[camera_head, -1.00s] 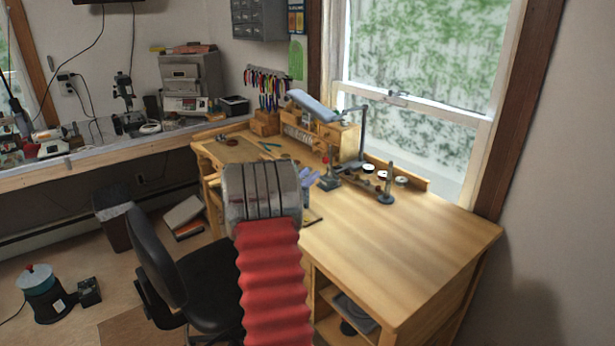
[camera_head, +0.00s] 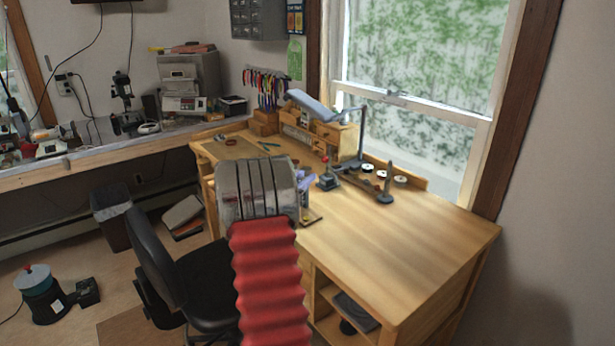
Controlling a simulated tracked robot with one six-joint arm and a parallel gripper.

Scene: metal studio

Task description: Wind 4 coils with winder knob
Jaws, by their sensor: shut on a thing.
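My arm reaches up from the bottom centre as a red ribbed sleeve ending in a grooved metal head. My gripper's fingers are hidden behind this head, and so is anything between them. The head covers the left middle part of the wooden workbench (camera_head: 415,250). Just right of it, a small wooden piece (camera_head: 314,218) and some pale purple shapes (camera_head: 306,183) show. I cannot make out the winder, its knob or any coil; they may be behind my arm.
A small stand with a red top (camera_head: 326,178), a desk lamp (camera_head: 325,107), several spools (camera_head: 382,174) and a grey upright post (camera_head: 386,187) stand towards the back of the bench. Its right half is bare. A black chair (camera_head: 155,255) stands left of my arm.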

